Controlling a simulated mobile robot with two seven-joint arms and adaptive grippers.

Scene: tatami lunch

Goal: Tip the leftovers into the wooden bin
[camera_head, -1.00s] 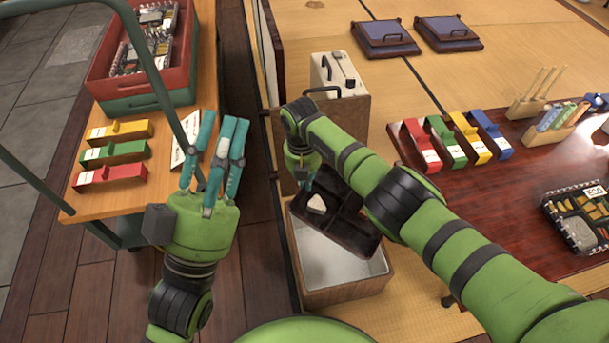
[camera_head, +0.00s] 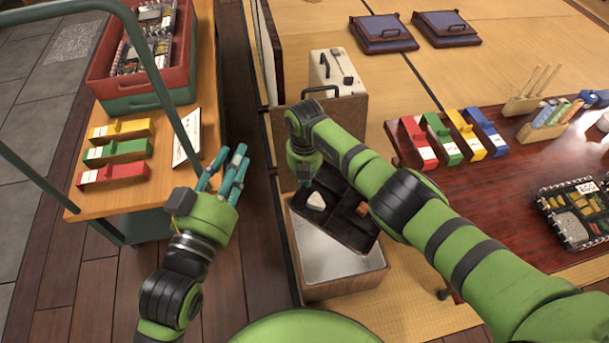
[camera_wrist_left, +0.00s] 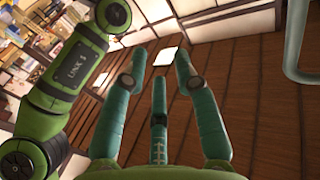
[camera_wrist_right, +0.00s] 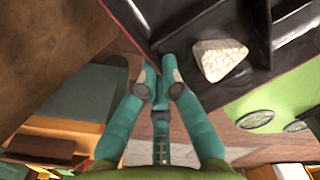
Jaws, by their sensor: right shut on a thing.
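A dark lunch box (camera_head: 340,222) with compartments is tilted above the wooden bin (camera_head: 345,288), whose pale inside shows below it. A white rice ball (camera_head: 316,201) sits in one compartment; it also shows in the right wrist view (camera_wrist_right: 219,59). A small reddish-brown piece (camera_head: 362,209) shows at the box's right side. My left gripper (camera_head: 232,168) is open and empty, left of the bin above the floor.
A wooden cabinet with a white case (camera_head: 335,75) stands behind the bin. A cart (camera_head: 150,185) with coloured blocks and a red crate (camera_head: 95,85) is at left. The dark table (camera_head: 470,200) at right holds coloured blocks and another filled lunch box (camera_head: 580,215).

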